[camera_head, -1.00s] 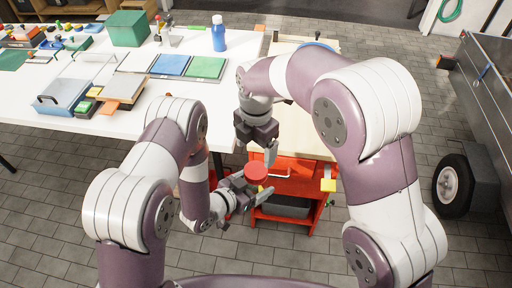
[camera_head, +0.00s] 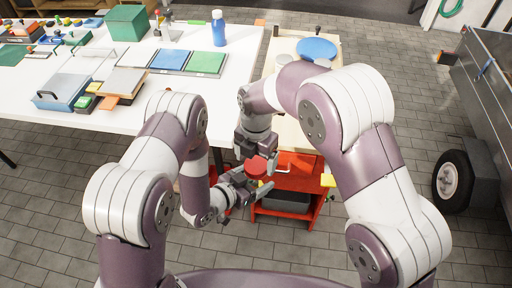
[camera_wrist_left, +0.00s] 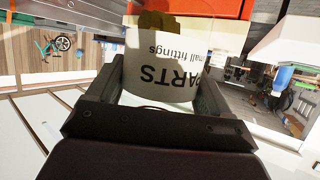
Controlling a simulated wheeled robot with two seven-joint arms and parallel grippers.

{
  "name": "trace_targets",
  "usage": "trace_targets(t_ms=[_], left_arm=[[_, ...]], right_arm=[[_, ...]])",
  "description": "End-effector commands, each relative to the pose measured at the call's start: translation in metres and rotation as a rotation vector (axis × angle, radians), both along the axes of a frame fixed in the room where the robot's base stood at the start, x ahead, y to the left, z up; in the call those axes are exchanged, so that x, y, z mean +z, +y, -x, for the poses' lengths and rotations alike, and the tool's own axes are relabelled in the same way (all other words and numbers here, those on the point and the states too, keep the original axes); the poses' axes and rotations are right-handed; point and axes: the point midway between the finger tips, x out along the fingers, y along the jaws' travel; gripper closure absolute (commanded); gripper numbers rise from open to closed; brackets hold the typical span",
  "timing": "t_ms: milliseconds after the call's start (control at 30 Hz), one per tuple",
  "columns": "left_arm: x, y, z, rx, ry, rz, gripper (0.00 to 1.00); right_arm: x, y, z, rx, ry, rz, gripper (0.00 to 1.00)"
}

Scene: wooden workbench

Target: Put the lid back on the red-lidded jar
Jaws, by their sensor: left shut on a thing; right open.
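The red lid (camera_head: 256,167) shows in the head view as a round red disc between my two grippers. My left gripper (camera_head: 257,185) is shut on the jar, with one dark finger on each side. My right gripper (camera_head: 258,160) is open, pointing down, with its fingers close around the lid. The jar's body is mostly hidden in the head view, and I cannot tell whether the lid sits on it.
A red cart (camera_head: 287,180) with a drawer handle stands just behind the grippers. A white table (camera_head: 145,115) on the left carries a blue bottle (camera_head: 218,30), a green box (camera_head: 127,22) and trays. A blue disc (camera_head: 317,48) lies on the wooden top. A wheeled trailer (camera_head: 487,100) is at right.

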Motion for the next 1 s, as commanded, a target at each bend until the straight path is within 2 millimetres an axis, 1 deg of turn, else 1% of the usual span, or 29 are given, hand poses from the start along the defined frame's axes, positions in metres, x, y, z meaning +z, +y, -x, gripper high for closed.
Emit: trace_targets(t_ms=[100, 167, 467, 500, 567, 600, 633, 667, 800, 867, 967, 1000], left_arm=[[0.0009, -0.0001, -0.0005, 0.0, -0.002, 0.001, 1.0], [0.0009, -0.0001, -0.0005, 0.0, -0.002, 0.001, 1.0], [0.0008, 0.0, -0.0005, 0.0, -0.002, 0.001, 1.0], [0.0008, -0.0001, -0.0005, 0.0, -0.002, 0.001, 1.0], [0.0008, -0.0001, -0.0005, 0.0, -0.002, 0.001, 1.0], [0.0008, -0.0001, -0.0005, 0.0, -0.002, 0.001, 1.0], [0.0008, -0.0001, -0.0005, 0.0, -0.002, 0.001, 1.0], [0.0008, -0.0001, -0.0005, 0.0, -0.002, 0.001, 1.0], [0.0008, -0.0002, -0.0004, 0.0, -0.002, 0.001, 1.0], [0.0008, -0.0002, -0.0004, 0.0, -0.002, 0.001, 1.0], [0.0008, -0.0002, -0.0004, 0.0, -0.002, 0.001, 1.0], [0.0008, -0.0003, -0.0003, 0.0, -0.002, 0.001, 1.0]], right_arm=[[-0.0103, -0.0001, 0.0005, 0.0, 0.001, 0.0, 0.13], [-0.0128, 0.0, 0.0005, 0.0, 0.0, 0.001, 0.13], [-0.0144, 0.0, 0.0003, 0.0, 0.0, 0.0, 0.13], [-0.0144, 0.0, 0.0003, 0.0, 0.0, 0.0, 0.26], [-0.0143, 0.0, 0.0003, 0.0, 0.0, 0.0, 0.46], [-0.0143, 0.0, 0.0003, 0.0, 0.0, 0.0, 0.59], [-0.0143, 0.0, 0.0003, 0.0, 0.0, 0.0, 0.68], [-0.0143, 0.0, 0.0003, 0.0, 0.0, 0.0, 0.71], [-0.0142, 0.0001, 0.0003, -0.002, 0.0, 0.0, 0.71], [-0.0141, 0.0002, 0.0002, -0.032, 0.0, 0.0, 0.71], [-0.0142, 0.0002, 0.0001, -0.237, 0.001, 0.003, 0.71], [-0.0144, 0.0002, 0.0002, -0.363, 0.001, 0.004, 0.71]])
